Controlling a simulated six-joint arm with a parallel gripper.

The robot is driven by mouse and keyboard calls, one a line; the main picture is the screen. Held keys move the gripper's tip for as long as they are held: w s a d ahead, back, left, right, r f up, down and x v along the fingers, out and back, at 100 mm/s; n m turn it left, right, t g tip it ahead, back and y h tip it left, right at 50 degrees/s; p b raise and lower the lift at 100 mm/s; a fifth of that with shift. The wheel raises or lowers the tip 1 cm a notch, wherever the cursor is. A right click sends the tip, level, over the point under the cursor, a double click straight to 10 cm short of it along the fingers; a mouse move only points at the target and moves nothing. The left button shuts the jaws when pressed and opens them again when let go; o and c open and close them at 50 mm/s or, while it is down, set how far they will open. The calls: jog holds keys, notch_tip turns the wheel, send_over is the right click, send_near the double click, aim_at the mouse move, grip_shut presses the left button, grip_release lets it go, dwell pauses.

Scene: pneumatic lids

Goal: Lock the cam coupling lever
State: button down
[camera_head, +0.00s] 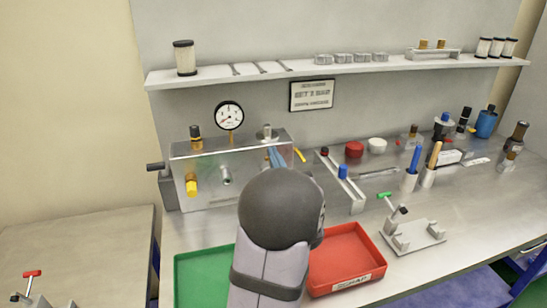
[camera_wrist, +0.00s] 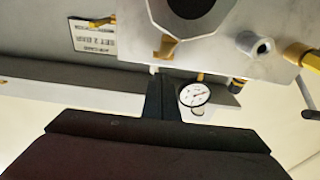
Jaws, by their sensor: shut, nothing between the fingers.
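A round grey fitting with a dark centre (camera_wrist: 190,5) is cut off by the top edge there. A thin yellow lever-like part (camera_head: 299,154) sticks out at the unit's right; it seems to show again in the wrist view (camera_wrist: 100,22). I cannot tell for sure which part is the cam coupling lever. My gripper (camera_wrist: 157,75) is shut and empty, its dark fingers near the unit's edge. My arm hides part of the unit's front in the head view.
A pressure gauge (camera_head: 229,115) stands above the unit, below a shelf (camera_head: 330,72). A red tray (camera_head: 348,258) and a green tray (camera_head: 196,272) lie in front. A fixture with a green-handled lever (camera_head: 414,236) stands to the right, with cups and bottles behind it.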

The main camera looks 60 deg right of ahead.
jog(key=shift+s+a+r+p, duration=0.15)
jog(key=shift+s+a+r, duration=0.15)
jog(key=shift+r, duration=0.25)
jog(key=shift+s+a+r+p, duration=0.2)
jog(key=shift+s+r, duration=0.1)
jog(key=shift+r, duration=0.2)
jog(key=b+v, duration=0.2)
jog(key=v, duration=0.7)
jog(key=shift+a, duration=0.15)
jog(key=shift+r, duration=0.1)
jog(key=w+a+n+g+y+p, duration=0.1)
jog(key=w+a+g+y+p, duration=0.15)
jog(key=w+p, duration=0.55)
jog(key=w+a+f+n+g+y+p, duration=0.25)
jog(key=w+a+y+p, duration=0.25)
jog(key=w+a, duration=0.45)
jog(key=s+a+r+n+g+y+p, duration=0.1)
jog(key=s+a+n+g+y+p, duration=0.1)
jog(key=a, duration=1.3)
jog(key=s+a+r+n+g+y+p, duration=0.1)
jog(key=s+a+n+g+y+p, duration=0.2)
jog(key=s+a+g+p, duration=0.4)
jog(key=s+a+y+p, duration=0.1)
jog(key=s+a, duration=0.1)
jog(key=a, duration=0.5)
jog(key=shift+s+a+p, duration=0.3)
jog(key=shift+a+p, duration=0.05)
jog(key=shift+p, duration=0.05)
